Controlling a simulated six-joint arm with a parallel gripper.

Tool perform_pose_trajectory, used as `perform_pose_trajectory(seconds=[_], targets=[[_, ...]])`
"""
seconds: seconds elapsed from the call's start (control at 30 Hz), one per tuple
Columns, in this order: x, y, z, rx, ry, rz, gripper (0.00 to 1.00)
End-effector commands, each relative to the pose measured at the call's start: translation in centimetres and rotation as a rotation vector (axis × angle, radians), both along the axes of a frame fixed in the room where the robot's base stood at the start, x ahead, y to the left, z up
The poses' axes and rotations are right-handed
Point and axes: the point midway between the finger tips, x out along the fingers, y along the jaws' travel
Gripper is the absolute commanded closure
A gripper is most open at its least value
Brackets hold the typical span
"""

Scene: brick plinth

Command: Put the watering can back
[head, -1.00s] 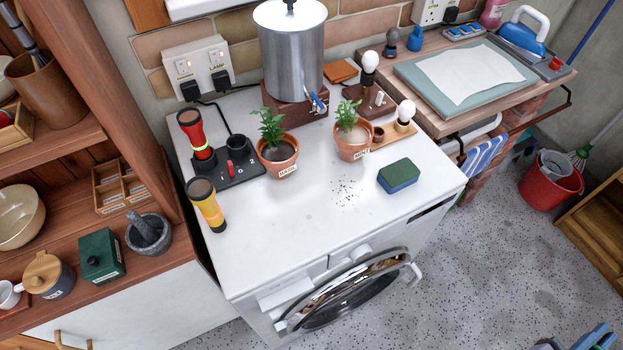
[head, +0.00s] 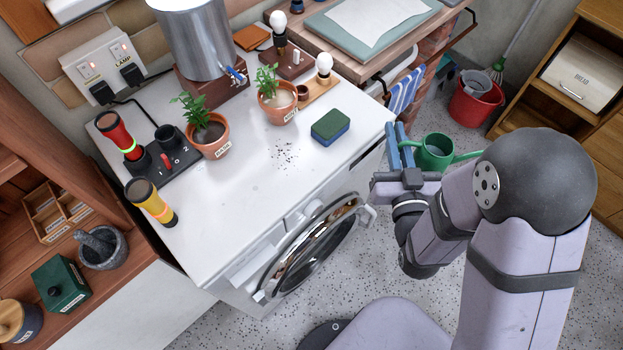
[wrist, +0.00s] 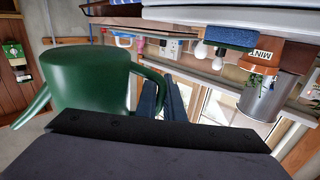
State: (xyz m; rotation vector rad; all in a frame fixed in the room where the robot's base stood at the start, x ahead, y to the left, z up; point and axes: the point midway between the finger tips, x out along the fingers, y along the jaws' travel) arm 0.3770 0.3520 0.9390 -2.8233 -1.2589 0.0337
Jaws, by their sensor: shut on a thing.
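A green watering can (head: 437,150) is held in the air beyond the right side of the washing machine, over the floor. Its spout points right in the head view. My gripper (head: 401,152) is shut on its handle, on the side nearest the machine. In the wrist view the can (wrist: 88,80) fills the left, with the handle running to the blue fingers (wrist: 163,98). The exact grip is partly hidden. On the white washing machine top (head: 240,185), the basil pot (head: 208,140) has dark soil and the mint pot (head: 279,106) has pale soil.
Dark crumbs (head: 285,154) and a green-blue sponge (head: 330,126) lie on the machine, with torches (head: 150,200), a steel urn (head: 196,40) and light bulbs (head: 324,64) around. A workbench (head: 345,45) stands behind; a red bucket (head: 476,104) and wooden cabinet (head: 530,118) stand to the right.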

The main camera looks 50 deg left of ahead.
Motion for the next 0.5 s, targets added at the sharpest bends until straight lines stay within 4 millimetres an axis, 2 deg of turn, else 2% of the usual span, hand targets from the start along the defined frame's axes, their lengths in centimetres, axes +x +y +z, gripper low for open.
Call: perform_pose_trajectory(seconds=[0.03, 0.2, 0.37, 0.5], targets=[[-1.7, 1.9, 1.4, 0.008, -0.007, 0.052, 1.0], [-7.1, 6.6, 4.6, 0.008, -0.006, 0.207, 1.0], [-13.1, 10.0, 7.5, 0.006, -0.004, 0.355, 1.0], [-18.8, 12.1, 9.9, 0.005, -0.003, 0.484, 1.0]])
